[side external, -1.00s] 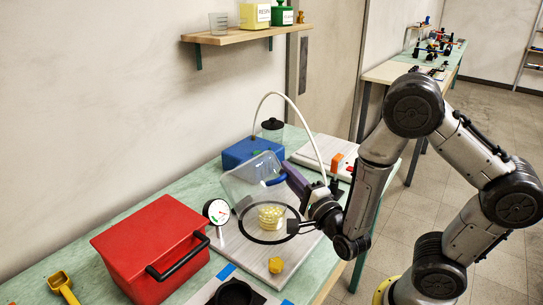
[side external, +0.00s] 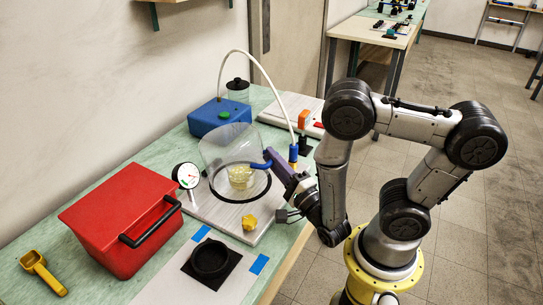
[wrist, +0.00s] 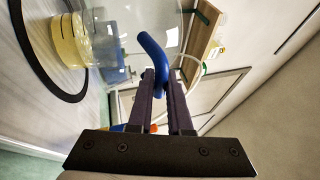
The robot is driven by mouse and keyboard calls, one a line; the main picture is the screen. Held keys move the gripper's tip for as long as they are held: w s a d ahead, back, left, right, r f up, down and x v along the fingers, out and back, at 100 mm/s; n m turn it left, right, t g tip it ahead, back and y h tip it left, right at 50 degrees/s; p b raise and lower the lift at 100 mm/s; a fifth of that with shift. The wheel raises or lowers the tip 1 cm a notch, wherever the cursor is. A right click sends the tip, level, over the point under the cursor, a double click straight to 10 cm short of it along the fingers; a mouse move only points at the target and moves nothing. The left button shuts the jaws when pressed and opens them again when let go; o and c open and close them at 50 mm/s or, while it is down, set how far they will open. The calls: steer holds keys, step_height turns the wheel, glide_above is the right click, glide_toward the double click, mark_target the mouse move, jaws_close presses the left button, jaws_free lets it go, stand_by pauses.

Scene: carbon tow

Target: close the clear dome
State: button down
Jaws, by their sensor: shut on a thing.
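The clear dome (side external: 222,143) leans over a black ring (side external: 262,193) on a pale board. Its rim looks tilted, with the handle side near the ring's right edge; I cannot tell the exact gap. A pale yellow ribbed stack (side external: 239,174) stands inside the ring, seen through the dome. My gripper (side external: 272,167) is shut on the dome's blue handle (side external: 261,164). In the wrist view, the blue handle (wrist: 151,53) sits between the purple fingers (wrist: 161,90), with the dome wall (wrist: 112,20) behind and the yellow stack (wrist: 68,40) at left.
A white-faced gauge (side external: 186,175) stands left of the dome and a yellow knob (side external: 249,222) in front. A blue box (side external: 219,116) with a hose (side external: 262,66) is behind. A red case (side external: 118,215) is at left, a black round dish (side external: 210,258) in front.

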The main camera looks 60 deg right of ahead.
mark_target(250, 134)
steer(key=shift+d+f, duration=0.15)
steer(key=c, duration=1.1)
jaws_free()
steer(key=shift+w+r+g, duration=0.35)
steer(key=shift+r, duration=0.4)
steer(key=shift+w+r+g, duration=0.35)
steer(key=shift+r, duration=0.35)
steer(key=w+r, duration=0.5)
steer(key=shift+w+r, duration=0.2)
steer(key=shift+r, duration=0.05)
steer(key=shift+n, duration=0.3)
steer(key=w+r, duration=0.2)
steer(key=w, duration=0.3)
steer(key=shift+w+r, duration=0.15)
steer(key=shift+r, duration=0.25)
steer(key=shift+w+r+n+g+y, duration=0.15)
steer(key=shift+w+n+g+y, duration=0.35)
steer(key=shift+w, duration=1.65)
steer(key=shift+w+r+n+g+y, duration=0.2)
steer(key=shift+w+g, duration=0.65)
steer(key=shift+w, duration=1.3)
steer(key=shift+w+r+n+g+y, duration=0.15)
steer(key=shift+w+g+y, duration=0.4)
steer(key=shift+w, duration=1.6)
steer(key=shift+f, duration=0.1)
